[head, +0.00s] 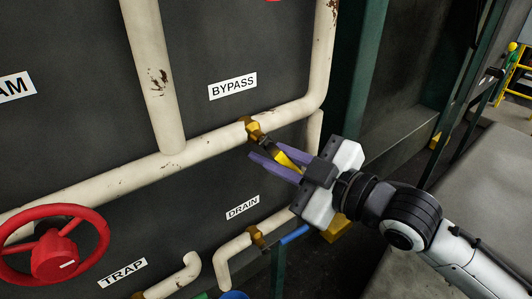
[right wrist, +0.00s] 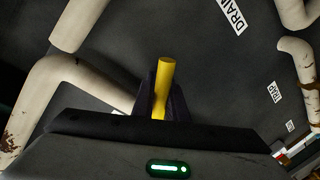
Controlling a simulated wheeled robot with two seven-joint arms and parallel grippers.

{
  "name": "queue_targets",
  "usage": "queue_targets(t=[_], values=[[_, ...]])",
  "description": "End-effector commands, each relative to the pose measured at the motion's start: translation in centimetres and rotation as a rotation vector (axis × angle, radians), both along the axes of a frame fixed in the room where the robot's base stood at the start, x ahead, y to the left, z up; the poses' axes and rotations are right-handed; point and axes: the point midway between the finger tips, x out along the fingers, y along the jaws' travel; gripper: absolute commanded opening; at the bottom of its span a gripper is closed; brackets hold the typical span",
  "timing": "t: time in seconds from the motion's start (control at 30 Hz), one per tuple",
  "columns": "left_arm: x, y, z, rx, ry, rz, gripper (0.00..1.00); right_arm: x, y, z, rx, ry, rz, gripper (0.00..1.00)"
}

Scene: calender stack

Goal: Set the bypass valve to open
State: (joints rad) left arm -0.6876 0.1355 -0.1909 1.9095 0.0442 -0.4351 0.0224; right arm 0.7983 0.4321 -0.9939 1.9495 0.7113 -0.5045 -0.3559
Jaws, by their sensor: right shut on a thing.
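The bypass valve (head: 253,129) is a brass fitting on the cream pipe, below the BYPASS label (head: 232,86). Its yellow handle (head: 290,158) points down and to the right in the head view, away from the line of the pipe. My right gripper (head: 272,160) is shut on the yellow handle, with a purple finger on either side. In the right wrist view the yellow handle (right wrist: 163,88) stands up between the dark fingers. My left gripper does not show in the head view.
Below is the drain valve (head: 256,237) with a blue handle (head: 294,235), under the DRAIN label (head: 242,207). A red handwheel (head: 55,258) is at the lower left, near the TRAP label (head: 122,272). A green post (head: 358,70) stands to the right of the panel.

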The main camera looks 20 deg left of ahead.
Motion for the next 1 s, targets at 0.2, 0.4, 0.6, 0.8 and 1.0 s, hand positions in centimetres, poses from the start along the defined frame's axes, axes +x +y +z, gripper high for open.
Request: queue_targets(t=[0.2, 0.4, 0.6, 0.8, 1.0], values=[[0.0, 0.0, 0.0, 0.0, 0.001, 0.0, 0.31, 0.1, -0.1, 0.0, -0.008, -0.01, -0.001, 0.0], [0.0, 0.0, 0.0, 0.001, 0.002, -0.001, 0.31, 0.1, -0.1, 0.0, -0.006, -0.009, -0.001, 0.0], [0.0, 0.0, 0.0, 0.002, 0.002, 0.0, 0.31, 0.0, 0.0, 0.0, -0.006, -0.008, -0.001, 0.32], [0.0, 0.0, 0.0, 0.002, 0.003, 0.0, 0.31, 0.0, 0.0, 0.0, -0.006, -0.008, 0.0, 0.32], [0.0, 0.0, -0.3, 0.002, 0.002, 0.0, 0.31, -0.6, -1.4, 0.1, -0.008, -0.01, -0.003, 0.32]])
